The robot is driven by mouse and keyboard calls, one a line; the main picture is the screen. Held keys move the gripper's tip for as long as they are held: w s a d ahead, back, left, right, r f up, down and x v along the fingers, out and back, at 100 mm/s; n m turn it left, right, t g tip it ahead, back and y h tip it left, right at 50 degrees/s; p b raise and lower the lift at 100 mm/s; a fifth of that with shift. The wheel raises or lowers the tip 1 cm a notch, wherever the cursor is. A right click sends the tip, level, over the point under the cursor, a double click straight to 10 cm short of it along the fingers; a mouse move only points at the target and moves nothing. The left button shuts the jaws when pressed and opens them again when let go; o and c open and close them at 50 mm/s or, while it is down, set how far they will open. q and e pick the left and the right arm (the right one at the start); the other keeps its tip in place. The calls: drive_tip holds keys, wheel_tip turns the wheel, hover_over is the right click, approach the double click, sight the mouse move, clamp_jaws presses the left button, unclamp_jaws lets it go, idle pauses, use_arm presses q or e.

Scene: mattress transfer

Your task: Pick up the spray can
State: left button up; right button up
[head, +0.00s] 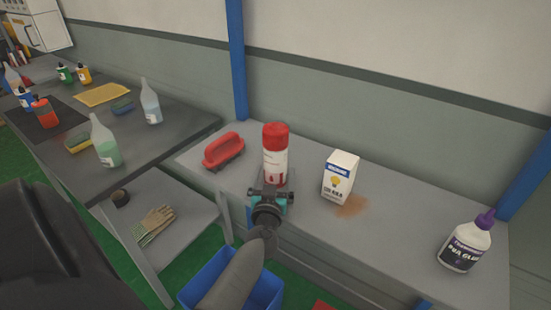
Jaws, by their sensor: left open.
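The spray can (276,160), white with a red cap and red markings, stands upright on the grey bench at the wall. My left gripper (271,192) is in front of the can's base, its fingers apart. It hides the can's lowest part, and I cannot tell whether the fingers touch the can. My right gripper is not in view.
On the same bench (400,227) are a red-handled brush (223,151) left of the can, a white box (340,177) beside a brown stain to the right, and a glue bottle (466,246) farther right. A blue bin (208,277) stands below. Bottles (105,143) stand on the left table.

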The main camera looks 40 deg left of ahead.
use_arm(q)
drive_tip(key=shift+x, duration=0.9)
drive_tip(key=c, duration=1.5)
